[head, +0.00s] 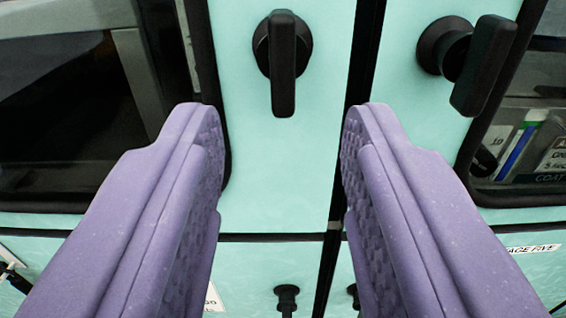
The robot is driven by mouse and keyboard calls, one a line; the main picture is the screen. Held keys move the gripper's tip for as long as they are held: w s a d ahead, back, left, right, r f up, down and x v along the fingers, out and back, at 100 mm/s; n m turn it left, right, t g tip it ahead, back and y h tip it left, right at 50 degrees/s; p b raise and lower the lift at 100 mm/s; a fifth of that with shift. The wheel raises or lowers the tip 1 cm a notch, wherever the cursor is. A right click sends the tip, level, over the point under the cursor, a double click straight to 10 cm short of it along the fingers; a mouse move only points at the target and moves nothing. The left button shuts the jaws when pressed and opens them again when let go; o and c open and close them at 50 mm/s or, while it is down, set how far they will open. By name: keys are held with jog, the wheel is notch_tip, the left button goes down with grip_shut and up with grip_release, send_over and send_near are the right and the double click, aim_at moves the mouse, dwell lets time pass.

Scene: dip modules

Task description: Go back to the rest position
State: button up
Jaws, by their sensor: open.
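My gripper (281,135) is open and empty, its two purple fingers apart in the lower half of the head view. It points at a mint-green cabinet front (308,190). A black handle (283,62) stands upright on the left door, just above the gap between my fingertips. A second black handle (482,66) on the right door is tilted, up and right of the right finger. No finger visibly grips either handle.
A dark window (70,100) fills the left door. Another window (525,140) at the right shows labels and a blue pen-like item behind it. Below a dark seam are lower panels with a small black fitting (287,298) and a label (533,249).

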notch_tip(320, 180, up, 11)
jog(key=w+b, duration=0.3)
jog(key=s+r+g+b, duration=0.1)
jog(key=s+r, duration=0.4)
jog(key=r, duration=0.3)
jog(key=s+r+g+b, duration=0.1)
jog(key=s+r, duration=0.4)
jog(key=r, duration=0.2)
jog(key=shift+s+r+g, duration=0.3)
jog(key=shift+s+r, duration=0.05)
jog(key=shift+r, duration=0.05)
dwell(0.4)
